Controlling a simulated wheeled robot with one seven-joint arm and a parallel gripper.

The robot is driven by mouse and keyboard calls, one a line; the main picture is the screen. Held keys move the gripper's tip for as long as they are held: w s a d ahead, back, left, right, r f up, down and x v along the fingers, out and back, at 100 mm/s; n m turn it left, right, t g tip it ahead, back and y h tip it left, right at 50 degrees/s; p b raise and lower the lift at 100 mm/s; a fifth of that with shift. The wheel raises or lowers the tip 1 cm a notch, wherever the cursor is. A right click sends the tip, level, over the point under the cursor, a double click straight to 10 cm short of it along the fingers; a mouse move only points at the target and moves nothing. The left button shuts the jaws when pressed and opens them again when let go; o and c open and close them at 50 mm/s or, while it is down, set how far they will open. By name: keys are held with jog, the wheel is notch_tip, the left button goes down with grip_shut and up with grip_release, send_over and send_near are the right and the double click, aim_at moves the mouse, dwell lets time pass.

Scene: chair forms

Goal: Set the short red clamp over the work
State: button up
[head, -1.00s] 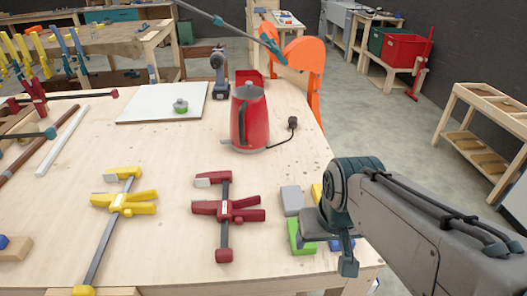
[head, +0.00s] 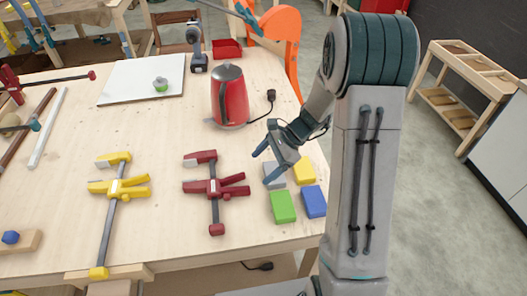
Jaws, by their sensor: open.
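The short red clamp (head: 212,190) lies flat on the pale wooden bench, its bar running away from me. My gripper (head: 264,166) is above the bench, to the right of the clamp and apart from it, near the coloured blocks. Its two fingers point left and are spread with nothing between them. I cannot tell which thing is the work.
A yellow clamp (head: 116,190) lies left of the red one. Grey, yellow (head: 304,171), green (head: 283,206) and blue (head: 314,201) blocks lie at the bench's right. A red kettle (head: 230,95) stands behind. A longer red clamp (head: 50,82) lies at far left.

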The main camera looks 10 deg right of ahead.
aim_at(240, 181)
jog(key=a+f+b, duration=0.1)
jog(key=a+f, duration=0.1)
jog(key=f, duration=0.1)
jog(key=w+a+f+m+b, duration=0.1)
jog(key=a+f+b, duration=0.1)
jog(key=f, duration=0.1)
jog(key=w+a+f+m+b, duration=0.1)
jog(key=a+f+b, duration=0.1)
jog(key=f, duration=0.1)
jog(key=shift+a+y, duration=0.25)
jog(key=shift+y, duration=0.15)
jog(key=shift+a+f+b, duration=0.3)
jog(key=shift+a+b, duration=0.2)
jog(key=shift+b, duration=0.05)
jog(key=shift+c, duration=0.2)
jog(key=c, duration=1.4)
jog(key=shift+o, duration=0.2)
jog(key=shift+r, duration=0.2)
jog(key=shift+c, duration=0.2)
